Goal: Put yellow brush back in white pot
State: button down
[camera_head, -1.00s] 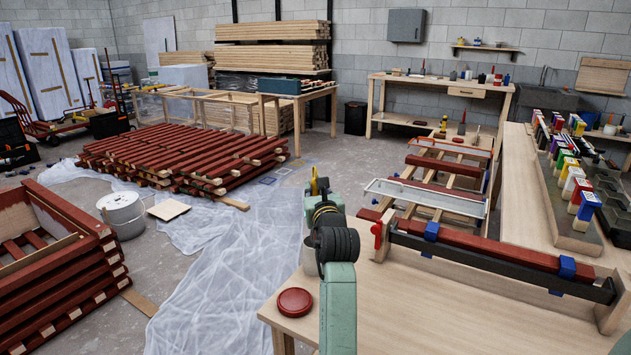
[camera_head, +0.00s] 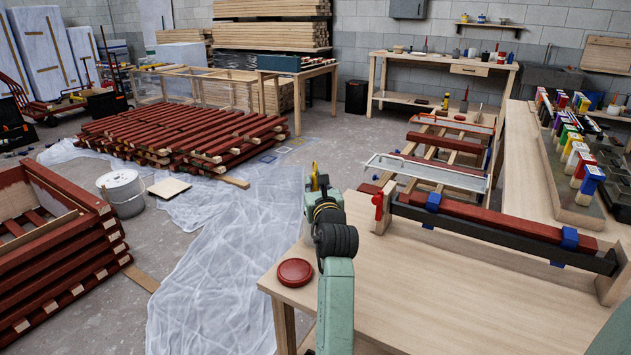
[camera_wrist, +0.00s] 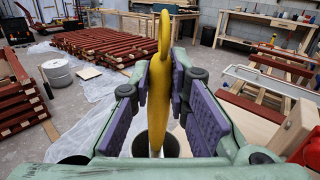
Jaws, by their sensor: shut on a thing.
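The yellow brush (camera_wrist: 161,70) is between the purple-padded fingers of my gripper (camera_wrist: 166,95). A dark round opening, apparently of a pot (camera_wrist: 172,146), shows below the brush. I cannot tell whether the brush tip is inside or above it. In the head view my gripper (camera_head: 317,188) is seen from behind, near the table's left edge, with a bit of yellow at its tip. The pot's outside is mostly hidden there by my arm.
A red round lid (camera_head: 294,272) lies on the near left of the worktable (camera_head: 440,300). A red batten in a clamp (camera_head: 490,228) is to the right. A white bucket (camera_head: 122,192) stands on the floor. Several brushes with coloured handles (camera_head: 580,160) are at the right.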

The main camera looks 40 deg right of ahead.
jog(key=shift+f, duration=1)
dwell(0.3)
jog(key=c, duration=1.4)
grip_release()
jog(key=shift+c, duration=0.2)
jog(key=v, duration=1.2)
